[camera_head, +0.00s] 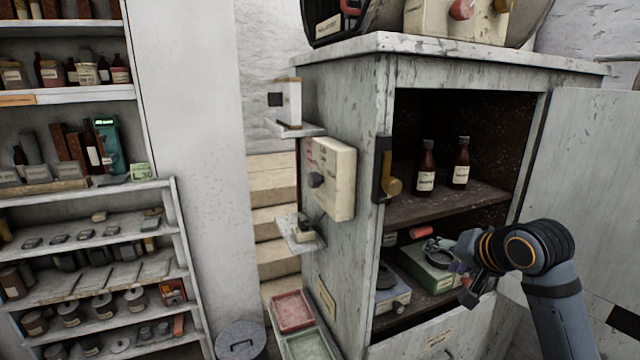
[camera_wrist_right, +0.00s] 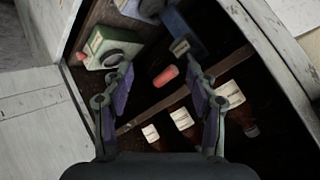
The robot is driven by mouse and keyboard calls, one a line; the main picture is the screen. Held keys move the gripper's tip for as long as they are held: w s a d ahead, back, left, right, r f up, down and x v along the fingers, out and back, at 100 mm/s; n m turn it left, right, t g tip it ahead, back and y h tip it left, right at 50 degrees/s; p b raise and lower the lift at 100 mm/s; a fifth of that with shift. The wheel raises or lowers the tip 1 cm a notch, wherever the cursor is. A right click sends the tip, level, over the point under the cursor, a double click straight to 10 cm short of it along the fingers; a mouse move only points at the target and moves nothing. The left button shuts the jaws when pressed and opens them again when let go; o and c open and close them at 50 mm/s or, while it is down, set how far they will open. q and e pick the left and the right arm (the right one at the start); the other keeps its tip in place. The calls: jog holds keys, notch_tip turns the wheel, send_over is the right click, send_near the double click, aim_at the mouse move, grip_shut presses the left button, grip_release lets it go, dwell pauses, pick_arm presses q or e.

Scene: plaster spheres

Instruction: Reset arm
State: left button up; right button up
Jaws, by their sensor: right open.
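My right arm (camera_head: 555,300) comes in from the lower right in the head view. Its gripper (camera_head: 462,268) is at the open front of the cabinet, by the lower shelf. In the right wrist view my right gripper (camera_wrist_right: 160,88) has its two fingers spread apart with nothing held between them. A red cylinder (camera_wrist_right: 166,76) lies beyond the fingertips on a shelf, apart from them. My left gripper is not in the head view.
The cabinet (camera_head: 375,150) stands open, its door (camera_head: 585,180) swung to the right. Two brown bottles (camera_head: 426,168) stand on its upper shelf. A green box (camera_head: 425,268) sits on the lower shelf near my right gripper. A shelf rack (camera_head: 75,285) stands at left.

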jog(key=s+a+f+n+g, duration=0.1)
jog(key=s+f, duration=0.3)
jog(key=f, duration=0.3)
jog(key=s+a+f+n+g+h, duration=0.1)
jog(key=s+f, duration=0.2)
jog(key=f, duration=0.3)
jog(key=s+a+f+n+g, duration=0.1)
jog(key=s+f+n, duration=0.1)
jog(key=s+f, duration=0.35)
jog(key=s+f+n+g+h, duration=0.2)
jog(key=s+f+n+g, duration=0.1)
jog(key=s+f, duration=1.1)
jog(key=s+d+f+g+b, duration=0.1)
jog(key=s+d+f, duration=0.1)
jog(key=f, duration=1.1)
jog(key=s+d+f+b, duration=0.1)
jog(key=s+f, duration=0.1)
jog(key=f, duration=1)
jog(key=s+d+f+g, duration=0.1)
jog(key=s+f, duration=1.7)
jog(key=shift+s+d+f+m+g+b, duration=0.3)
jog(key=shift+s+d+f+b, duration=0.05)
jog(key=shift+s, duration=0.05)
